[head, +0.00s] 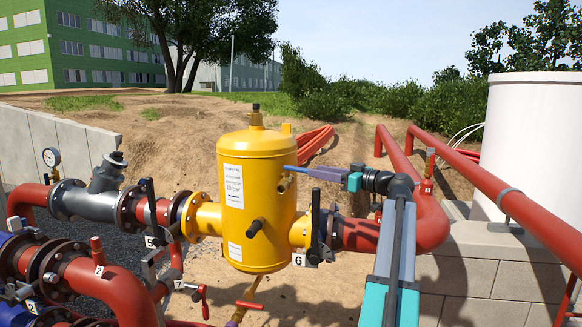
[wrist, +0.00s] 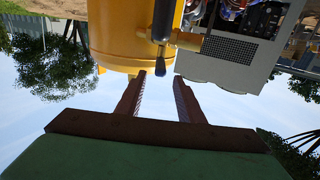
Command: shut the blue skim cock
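The blue skim cock is on the right side of the yellow vessel (head: 230,205), high up. In the head view its thin blue lever (head: 291,168) points right toward my gripper, above a small brass outlet (head: 285,185). In the wrist view the lever (wrist: 161,52) shows as a dark bar with a blue-black tip, beside the yellow vessel (wrist: 112,35). My gripper (head: 312,172) is right of the vessel, level with the lever. In the wrist view my gripper (wrist: 160,75) has its fingers apart, with the lever tip at the gap's mouth. I cannot tell whether they touch.
A black-handled valve tagged 6 (head: 317,225) stands below my gripper. Thick red pipes (head: 432,215) run on the right, by a white tank (head: 530,145) on a block wall (head: 490,275). More red pipes and valves (head: 115,285) fill the left. Sky is open above the vessel.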

